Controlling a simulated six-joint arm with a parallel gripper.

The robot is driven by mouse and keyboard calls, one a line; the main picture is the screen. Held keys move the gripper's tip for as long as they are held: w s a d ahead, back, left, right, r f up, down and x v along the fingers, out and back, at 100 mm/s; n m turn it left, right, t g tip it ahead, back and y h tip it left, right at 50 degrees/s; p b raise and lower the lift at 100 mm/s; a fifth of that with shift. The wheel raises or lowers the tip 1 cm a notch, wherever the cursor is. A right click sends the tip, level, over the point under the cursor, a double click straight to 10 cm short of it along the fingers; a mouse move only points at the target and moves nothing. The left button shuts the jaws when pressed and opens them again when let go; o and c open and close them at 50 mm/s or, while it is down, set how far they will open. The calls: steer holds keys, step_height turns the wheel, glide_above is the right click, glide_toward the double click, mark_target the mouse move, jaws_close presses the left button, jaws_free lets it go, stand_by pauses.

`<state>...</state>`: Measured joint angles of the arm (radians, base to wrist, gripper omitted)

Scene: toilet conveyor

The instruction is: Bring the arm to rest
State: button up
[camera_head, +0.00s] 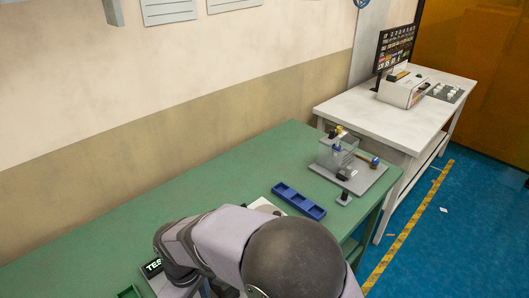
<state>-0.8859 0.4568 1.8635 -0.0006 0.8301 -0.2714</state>
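My arm (220,238) fills the bottom middle of the head view, with grey links and a large dark rounded joint nearest the camera. It reaches over the green workbench (90,240). My gripper cannot be made out; it is hidden by my arm or below the picture edge. I cannot tell whether it holds anything.
On the bench are a blue compartment tray (299,201), a grey fixture plate (365,183) with a clear box (335,155), and a partly hidden dark "TES..." display (152,267). A white table (400,119) with a monitor (396,47) stands behind. The bench's left part is clear.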

steer(key=s+d, duration=0.1)
steer(key=s+d+f+m, duration=0.1)
steer(key=d, duration=0.1)
steer(key=s+d+f+m, duration=0.1)
steer(key=s+d, duration=0.1)
steer(key=shift+d+f+g+h, duration=0.2)
steer(key=shift+g+h, duration=0.1)
steer(key=shift+h, duration=0.1)
steer(key=d+r+m, duration=0.1)
steer(key=d+m, duration=0.2)
steer(key=d, duration=0.5)
steer(key=d+r+m, duration=0.2)
steer(key=d+m, duration=0.2)
steer(key=d, duration=0.5)
steer(key=d+r+m+y, duration=0.1)
steer(key=d+m, duration=0.3)
steer(key=d, duration=0.5)
steer(key=shift+w+r+t, duration=0.15)
steer(key=shift+r+t, duration=0.25)
